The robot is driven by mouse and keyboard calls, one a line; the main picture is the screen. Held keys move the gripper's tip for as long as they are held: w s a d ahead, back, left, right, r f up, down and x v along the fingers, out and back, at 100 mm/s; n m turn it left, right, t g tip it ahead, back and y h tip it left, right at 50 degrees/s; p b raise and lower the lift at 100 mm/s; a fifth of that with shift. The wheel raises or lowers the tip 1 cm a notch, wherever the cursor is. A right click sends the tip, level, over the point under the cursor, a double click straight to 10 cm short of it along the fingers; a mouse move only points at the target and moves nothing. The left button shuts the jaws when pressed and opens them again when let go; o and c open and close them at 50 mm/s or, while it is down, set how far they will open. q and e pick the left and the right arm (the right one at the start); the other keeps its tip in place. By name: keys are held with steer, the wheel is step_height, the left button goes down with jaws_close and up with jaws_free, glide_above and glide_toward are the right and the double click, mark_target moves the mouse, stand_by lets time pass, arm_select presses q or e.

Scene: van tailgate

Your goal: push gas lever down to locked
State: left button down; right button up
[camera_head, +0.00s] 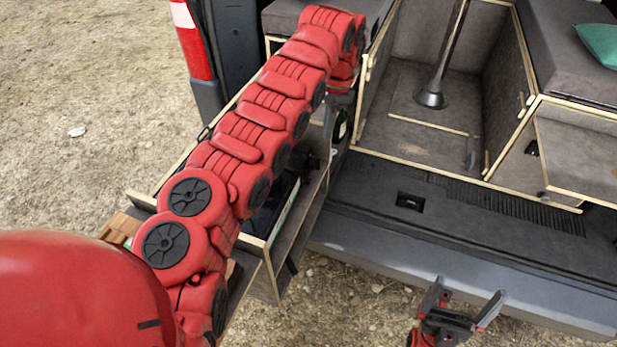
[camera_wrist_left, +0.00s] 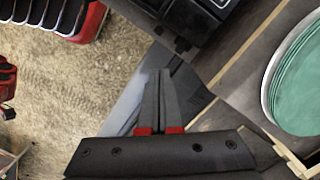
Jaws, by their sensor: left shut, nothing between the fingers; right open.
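I cannot make out the gas lever in either view. My left arm reaches from the lower left over the pulled-out drawer unit (camera_head: 283,248) towards the van. In the head view its gripper is mostly hidden by the wrist, near the drawer unit's inner side. My right gripper (camera_head: 472,288) is open and empty, low in the head view, in front of the bumper.
A round teal item (camera_wrist_left: 296,82) lies right of the left fingers. A black stove-like unit (camera_wrist_left: 205,18) is beyond them. The van's open compartment (camera_head: 440,120) has wooden edges and a black post (camera_head: 445,60). The grey bumper (camera_head: 470,262) crosses below.

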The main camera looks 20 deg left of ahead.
arm_select(q)
steer(key=shift+d+r, duration=0.2)
steer(key=shift+r, duration=1.9)
